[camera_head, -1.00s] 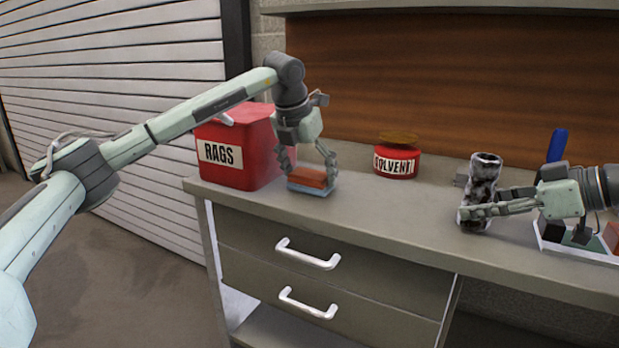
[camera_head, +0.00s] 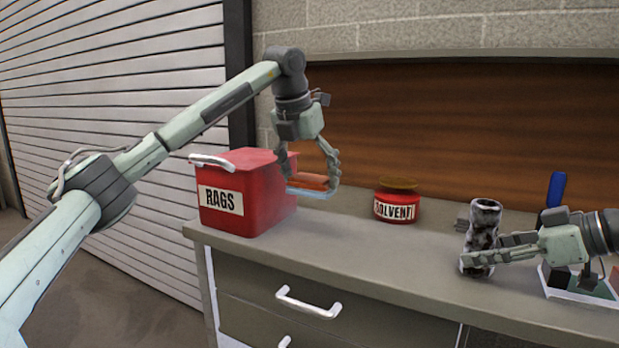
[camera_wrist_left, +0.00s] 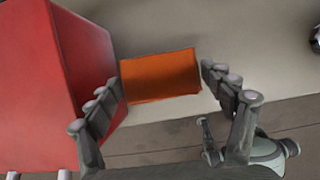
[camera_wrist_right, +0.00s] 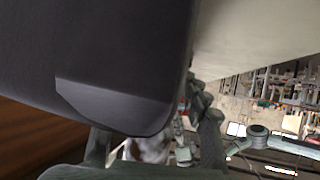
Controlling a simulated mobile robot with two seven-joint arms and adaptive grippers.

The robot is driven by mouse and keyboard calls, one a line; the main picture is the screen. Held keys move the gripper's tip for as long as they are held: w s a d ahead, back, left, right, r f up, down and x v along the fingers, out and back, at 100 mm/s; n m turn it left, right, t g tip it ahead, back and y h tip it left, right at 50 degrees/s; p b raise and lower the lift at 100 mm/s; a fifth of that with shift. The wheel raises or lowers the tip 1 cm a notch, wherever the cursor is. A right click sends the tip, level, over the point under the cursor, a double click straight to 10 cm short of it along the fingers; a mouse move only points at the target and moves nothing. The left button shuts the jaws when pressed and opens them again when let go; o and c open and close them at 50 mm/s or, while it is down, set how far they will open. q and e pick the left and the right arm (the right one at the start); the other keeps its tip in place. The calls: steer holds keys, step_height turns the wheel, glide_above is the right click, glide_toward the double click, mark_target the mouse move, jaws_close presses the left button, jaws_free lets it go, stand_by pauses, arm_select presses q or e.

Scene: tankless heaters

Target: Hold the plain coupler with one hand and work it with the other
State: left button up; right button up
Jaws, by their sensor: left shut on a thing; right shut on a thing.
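The coupler appears to be the upright cylinder with mottled black and white grime (camera_head: 484,222) at the right of the head view. My right gripper (camera_head: 478,259) is shut around its lower part from the right. My left gripper (camera_head: 308,183) points down and is shut on an orange block with a light blue underside (camera_head: 314,181), next to the red bin. The block's orange top (camera_wrist_left: 160,75) shows between the left fingers in the left wrist view. In the right wrist view a large dark shape covers much of the picture, and I cannot clearly make out the coupler.
A red RAGS bin (camera_head: 237,219) stands at the bench's left end. A red SOLVENT can (camera_head: 393,208) stands between the grippers. A white tray (camera_head: 577,294) and a blue handle (camera_head: 556,188) are at the right. The bench top (camera_head: 400,258) is clear in front.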

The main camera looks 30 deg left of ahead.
arm_select(q)
steer(key=shift+d, duration=0.2)
steer(key=shift+c, duration=0.5)
arm_select(e)
steer(key=shift+f, duration=0.15)
arm_select(q)
steer(key=w+d+r+m+h, duration=0.1)
steer(key=d+r+m, duration=0.15)
steer(key=d, duration=0.45)
steer(key=w+d+r+m+h, duration=0.1)
steer(key=d+r+m, duration=0.15)
steer(key=d, duration=0.55)
step_height(320, 180, up, 6)
steer(key=m+g+h, duration=0.1)
steer(key=m, duration=0.3)
glide_above(494, 206)
steer(key=s+a, duration=0.1)
steer(key=shift+s+f, duration=0.2)
steer(key=shift+f, duration=3)
steer(key=shift+w+f, duration=0.65)
steer(key=shift+f, duration=0.25)
steer(key=shift+w, duration=1.1)
steer(key=shift+s, duration=1.65)
steer(key=shift+w, duration=1.8)
steer(key=s, duration=0.3)
steer(key=shift+s, duration=0.45)
step_height(494, 206, up, 8)
steer(key=shift+r, duration=0.15)
